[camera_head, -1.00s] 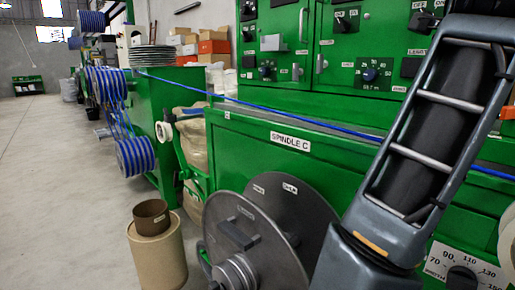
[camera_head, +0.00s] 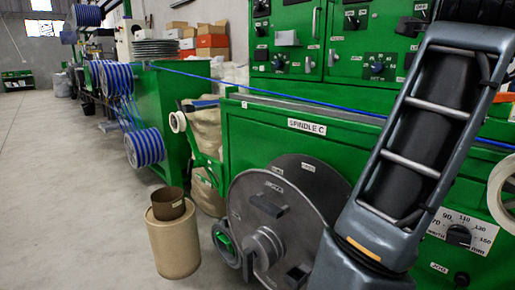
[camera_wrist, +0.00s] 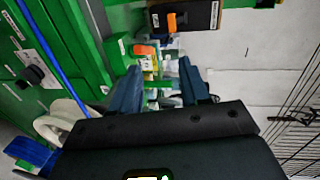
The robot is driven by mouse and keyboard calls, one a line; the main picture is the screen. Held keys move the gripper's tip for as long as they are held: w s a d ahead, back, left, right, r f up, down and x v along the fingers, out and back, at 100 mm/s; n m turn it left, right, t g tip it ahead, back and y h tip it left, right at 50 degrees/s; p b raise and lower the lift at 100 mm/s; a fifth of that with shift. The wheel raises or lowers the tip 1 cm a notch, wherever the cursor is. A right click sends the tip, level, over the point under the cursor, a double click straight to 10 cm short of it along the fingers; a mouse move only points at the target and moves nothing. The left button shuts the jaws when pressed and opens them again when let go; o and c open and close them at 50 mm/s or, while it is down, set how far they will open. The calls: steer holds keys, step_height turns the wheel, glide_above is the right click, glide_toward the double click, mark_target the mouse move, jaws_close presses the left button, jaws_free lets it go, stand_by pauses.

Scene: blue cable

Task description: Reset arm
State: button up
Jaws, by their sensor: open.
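My gripper (camera_wrist: 160,88) shows in the wrist view with its two dark blue fingers apart and nothing between them. It is open and touches nothing that I can see. In the head view my arm fills the right side, in front of the green machine (camera_head: 250,140), and the gripper itself is out of that view. The blue cable (camera_head: 290,100) runs along the top of the machine, and a blue strand also shows at the left of the wrist view (camera_wrist: 45,50).
A grey reel (camera_head: 290,205) sits on the machine front labelled SPINDLE C. A brown cylinder (camera_head: 173,245) stands on the floor beside it. Blue cable coils (camera_head: 143,148) hang further left. The floor at the left is clear. A wire rack (camera_wrist: 298,120) is at the right of the wrist view.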

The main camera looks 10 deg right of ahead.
steer(key=s+a+f+n+t+y, duration=0.1)
steer(key=a+f+n+t+y, duration=0.2)
steer(key=f+n, duration=0.6)
steer(key=s+a+f+n+t, duration=0.1)
steer(key=a+f+n+t, duration=0.25)
steer(key=f+n, duration=0.65)
steer(key=s+a+f+n+y, duration=0.3)
steer(key=s+f+y, duration=0.1)
steer(key=s+f, duration=0.4)
steer(key=s+a+f+n+y, duration=0.2)
steer(key=s+f+n+y, duration=0.15)
steer(key=s+f, duration=0.45)
steer(key=s+a+f+n+g+y, duration=0.1)
steer(key=s+a+f, duration=0.2)
steer(key=s, duration=0.8)
steer(key=s+a+f+n+g+y, duration=0.1)
steer(key=s+a+f, duration=0.15)
steer(key=s, duration=0.95)
step_height(320, 180, up, 17)
steer(key=p, duration=1.6)
steer(key=shift+w+a+p, duration=0.2)
steer(key=shift+a+p, duration=0.15)
